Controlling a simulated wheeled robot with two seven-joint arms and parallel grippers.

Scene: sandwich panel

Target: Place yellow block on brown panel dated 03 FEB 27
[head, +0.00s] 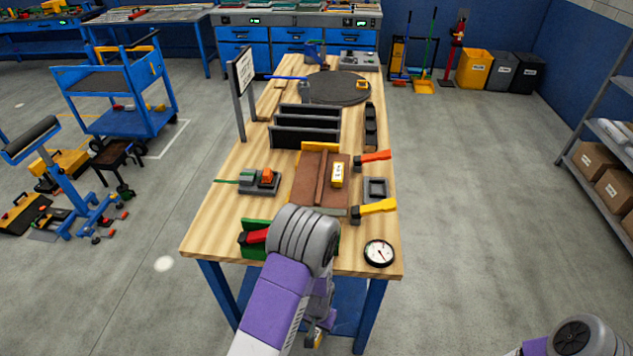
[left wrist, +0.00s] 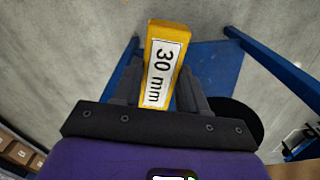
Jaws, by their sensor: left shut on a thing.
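My left gripper (left wrist: 160,88) is shut on a yellow block with a white label reading "30 mm" (left wrist: 163,60). In the head view this gripper (head: 318,335) is low in front of the table's near edge, mostly hidden by my arm, with a bit of yellow showing. A brown panel (head: 306,180) lies on the table, with a raised brown strip along its middle. Another yellow block with a white label (head: 338,174) stands on the panel's right half. No date is readable on the panel. My right gripper is out of view; only part of my right arm shows.
The wooden table (head: 222,212) holds a dark slotted rack (head: 305,128), a grey fixture (head: 258,181), an orange-handled tool (head: 374,157), a yellow-handled tool (head: 376,206), a grey square frame (head: 376,189) and a dial gauge (head: 379,253). A green holder (head: 250,240) sits at the near edge.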

